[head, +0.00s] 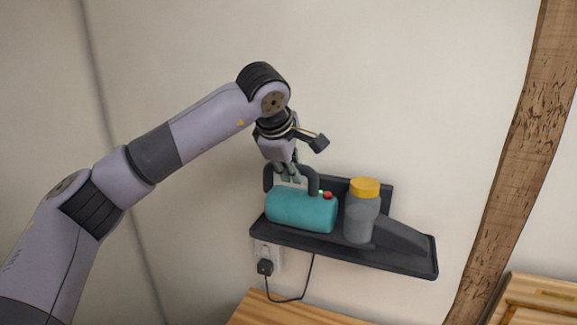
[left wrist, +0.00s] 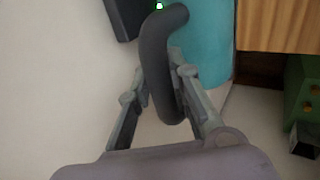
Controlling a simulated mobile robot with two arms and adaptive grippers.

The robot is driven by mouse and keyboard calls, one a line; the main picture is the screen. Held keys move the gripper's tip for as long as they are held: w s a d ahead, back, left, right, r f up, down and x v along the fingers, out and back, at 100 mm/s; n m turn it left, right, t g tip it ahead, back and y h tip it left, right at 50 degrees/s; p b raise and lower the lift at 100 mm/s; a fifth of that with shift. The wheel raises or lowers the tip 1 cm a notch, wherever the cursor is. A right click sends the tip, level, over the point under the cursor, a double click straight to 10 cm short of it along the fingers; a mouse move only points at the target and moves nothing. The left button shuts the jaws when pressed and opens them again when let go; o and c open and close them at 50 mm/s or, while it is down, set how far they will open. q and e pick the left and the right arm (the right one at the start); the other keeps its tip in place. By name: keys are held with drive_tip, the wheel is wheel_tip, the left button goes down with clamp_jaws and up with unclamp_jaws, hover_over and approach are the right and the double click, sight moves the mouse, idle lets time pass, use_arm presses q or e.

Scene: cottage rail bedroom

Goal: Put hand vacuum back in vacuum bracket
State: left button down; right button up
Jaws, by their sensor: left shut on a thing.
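The hand vacuum has a teal body (head: 302,211), a dark handle, a grey cup with a yellow cap and a dark nozzle pointing right. It is over the tray of the dark wall-mounted vacuum bracket (head: 405,265), within its outline; I cannot tell whether it is fully seated. A red button and a small green light show by the handle. My left gripper (head: 290,180) comes from above and is shut on the handle. In the left wrist view its fingers (left wrist: 160,85) lie either side of the dark handle (left wrist: 155,55). My right gripper is out of view.
A wall socket with a plug (head: 265,267) and black cord is below the bracket. A wooden surface (head: 290,310) lies under it. A rough timber post (head: 520,150) and wooden furniture (head: 540,300) stand at right. The wall above the bracket is clear.

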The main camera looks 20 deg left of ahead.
use_arm(q)
drive_tip(key=shift+w+f+p, duration=0.1)
drive_tip(key=shift+w+p, duration=0.9)
drive_tip(key=shift+w, duration=0.9)
drive_tip(key=shift+f+b, duration=1.3)
drive_tip(key=shift+f, duration=0.3)
drive_tip(key=c, duration=1.4)
unclamp_jaws()
drive_tip(key=shift+s, duration=0.15)
drive_tip(key=shift+f, duration=0.2)
drive_tip(key=v, duration=1.2)
drive_tip(key=shift+d+r, duration=0.1)
